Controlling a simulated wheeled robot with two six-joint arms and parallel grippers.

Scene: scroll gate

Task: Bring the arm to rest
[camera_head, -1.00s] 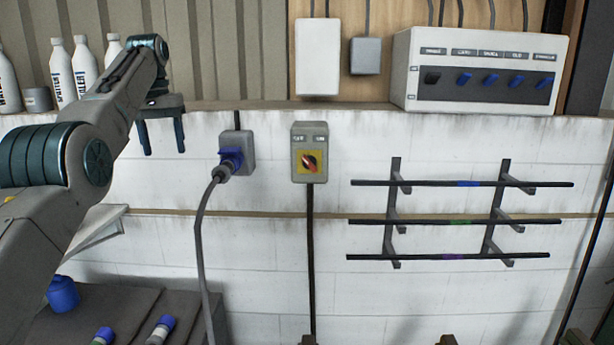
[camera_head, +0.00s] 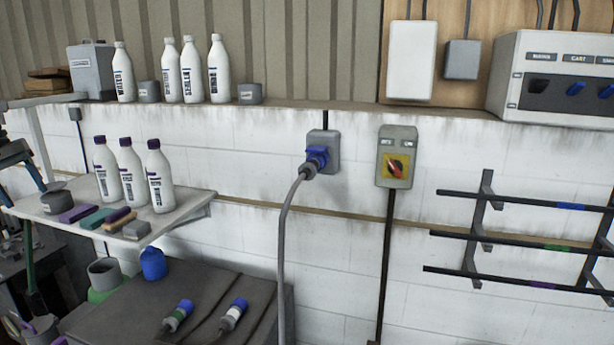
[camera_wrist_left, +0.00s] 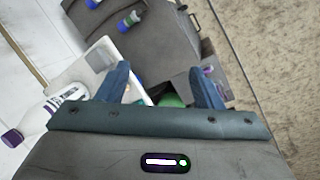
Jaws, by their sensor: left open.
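My left gripper (camera_head: 22,185) shows only in part at the left edge of the head view, with dark blue fingers pointing down. In the left wrist view my left gripper (camera_wrist_left: 163,78) has its two blue fingers wide apart, with nothing held between them. Most of my left arm is outside the head view. My right gripper is in neither view.
A white shelf (camera_head: 190,203) with purple-capped bottles (camera_head: 131,172) is right of my left gripper. Below it, a dark bench (camera_head: 255,295) holds a blue jar (camera_head: 153,264) and two blue-ended plugs. A cable hangs from a wall socket (camera_head: 326,147).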

